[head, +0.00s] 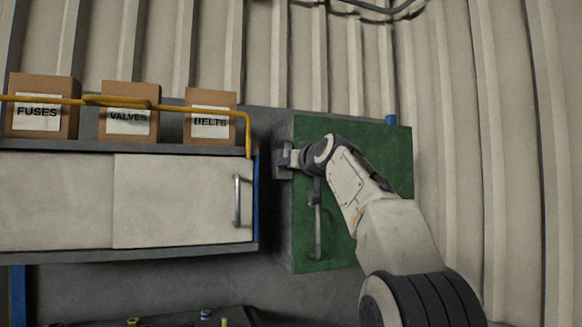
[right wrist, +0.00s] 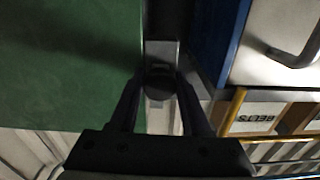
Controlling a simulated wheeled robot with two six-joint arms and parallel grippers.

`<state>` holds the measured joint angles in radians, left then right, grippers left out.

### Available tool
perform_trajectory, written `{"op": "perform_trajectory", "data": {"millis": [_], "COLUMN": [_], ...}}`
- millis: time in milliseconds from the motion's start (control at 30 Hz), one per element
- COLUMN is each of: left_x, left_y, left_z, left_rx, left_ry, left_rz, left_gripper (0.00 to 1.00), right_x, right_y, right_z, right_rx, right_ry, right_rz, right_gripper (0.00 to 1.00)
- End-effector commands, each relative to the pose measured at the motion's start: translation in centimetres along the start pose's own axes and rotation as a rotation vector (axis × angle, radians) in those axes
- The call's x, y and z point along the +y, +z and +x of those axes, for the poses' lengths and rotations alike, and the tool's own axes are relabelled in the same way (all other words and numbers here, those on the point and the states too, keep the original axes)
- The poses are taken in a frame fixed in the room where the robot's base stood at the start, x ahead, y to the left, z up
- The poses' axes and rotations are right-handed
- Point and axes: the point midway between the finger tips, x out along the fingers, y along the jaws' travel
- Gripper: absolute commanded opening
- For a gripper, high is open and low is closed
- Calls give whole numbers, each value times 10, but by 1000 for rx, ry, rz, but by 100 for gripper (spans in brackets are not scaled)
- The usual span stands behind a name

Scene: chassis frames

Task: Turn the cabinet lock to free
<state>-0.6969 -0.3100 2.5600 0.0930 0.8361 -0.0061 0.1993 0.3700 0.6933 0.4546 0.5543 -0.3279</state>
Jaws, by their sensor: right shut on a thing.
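The green cabinet (head: 390,160) stands right of centre in the head view, its door shut as far as I can see. Its green face also fills the left of the right wrist view (right wrist: 65,60). The lock is a dark round knob (right wrist: 160,86) on a grey plate (right wrist: 161,52) at the cabinet's edge. My right gripper (head: 286,160) is at the upper left edge of the cabinet. In the right wrist view its fingers (right wrist: 160,80) are closed on the knob, one on each side. The lock's turn position is hard to read. My left gripper is out of view.
A vertical handle (head: 318,235) hangs on the green door, just below my right wrist. A pale cabinet (head: 180,190) with its own handle (head: 237,200) stands to the left. Above it are boxes labelled FUSES (head: 62,90), VALVES (head: 145,92) and BELTS (head: 222,100), behind a yellow rail (head: 200,108).

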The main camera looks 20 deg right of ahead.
Motion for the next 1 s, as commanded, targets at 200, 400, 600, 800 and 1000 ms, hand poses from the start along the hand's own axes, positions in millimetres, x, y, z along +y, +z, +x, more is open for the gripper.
{"op": "perform_trajectory", "data": {"millis": [200, 400, 600, 800, 1000], "left_x": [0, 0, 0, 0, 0], "left_y": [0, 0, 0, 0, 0], "left_z": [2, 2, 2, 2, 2], "left_rx": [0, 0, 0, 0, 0], "left_ry": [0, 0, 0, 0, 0], "left_rz": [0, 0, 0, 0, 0], "left_gripper": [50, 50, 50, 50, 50], "right_x": [0, 0, 0, 0, 0], "right_y": [1, 1, 1, 0, 0], "right_z": [0, 0, 0, 0, 0], "right_rx": [-2, -3, -2, -2, -1], "right_ry": [-1, -1, -1, -1, -1], "right_rz": [-63, -82, -83, -82, -82], "right_gripper": [0, 0, 0, 74, 76]}}
